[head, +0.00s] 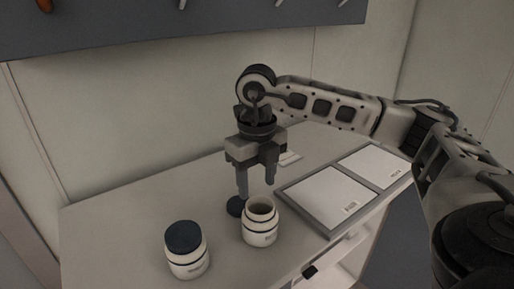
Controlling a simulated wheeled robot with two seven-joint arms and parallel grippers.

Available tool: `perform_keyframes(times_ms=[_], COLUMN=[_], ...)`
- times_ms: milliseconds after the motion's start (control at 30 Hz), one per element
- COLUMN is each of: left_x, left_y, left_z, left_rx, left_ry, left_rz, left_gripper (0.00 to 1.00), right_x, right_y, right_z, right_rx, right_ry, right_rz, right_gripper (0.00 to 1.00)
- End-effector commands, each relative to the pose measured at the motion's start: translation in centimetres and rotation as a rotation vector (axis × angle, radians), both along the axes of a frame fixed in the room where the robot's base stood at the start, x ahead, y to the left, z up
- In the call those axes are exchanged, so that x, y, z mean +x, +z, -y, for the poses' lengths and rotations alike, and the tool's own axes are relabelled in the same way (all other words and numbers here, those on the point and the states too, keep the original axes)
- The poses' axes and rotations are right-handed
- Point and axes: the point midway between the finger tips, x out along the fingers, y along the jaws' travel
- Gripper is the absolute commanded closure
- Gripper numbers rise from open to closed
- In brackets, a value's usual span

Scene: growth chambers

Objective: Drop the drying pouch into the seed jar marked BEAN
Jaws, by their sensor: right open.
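An open white jar (260,226) with dark bands stands upright on the bench; its label is too small to read. A second white jar (187,256) with a dark lid on it stands to its left, label also unreadable. My right gripper (256,190) points down above and slightly behind the open jar, its two fingers apart with nothing seen between them. A small white object (289,158), possibly the drying pouch, lies on the bench behind the right finger, partly hidden. My left gripper is not in view.
A dark round piece (236,206), perhaps a loose lid, lies behind the open jar. A grey tray (298,205) with two pale labelled panels lies to the right. The bench (125,220) is clear at the left. A grey board (130,25) hangs on the wall.

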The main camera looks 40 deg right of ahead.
Motion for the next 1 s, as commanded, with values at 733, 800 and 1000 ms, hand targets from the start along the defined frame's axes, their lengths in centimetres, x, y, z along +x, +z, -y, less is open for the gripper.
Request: perform_keyframes(times_ms=[733, 800, 1000], left_x=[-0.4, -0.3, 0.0], left_y=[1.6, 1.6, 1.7], left_z=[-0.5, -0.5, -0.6], left_rx=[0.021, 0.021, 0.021], left_ry=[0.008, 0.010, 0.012], left_rz=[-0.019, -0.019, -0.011], left_gripper=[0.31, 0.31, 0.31], right_x=[0.0, 0.0, 0.0], right_y=[14.7, 14.9, 14.9], right_z=[0.0, 0.0, 0.0], right_rx=[0.000, 0.000, 0.001], right_ry=[0.000, 0.000, 0.000], right_rz=[0.002, 0.001, 0.001], right_gripper=[0.49, 0.49, 0.49])
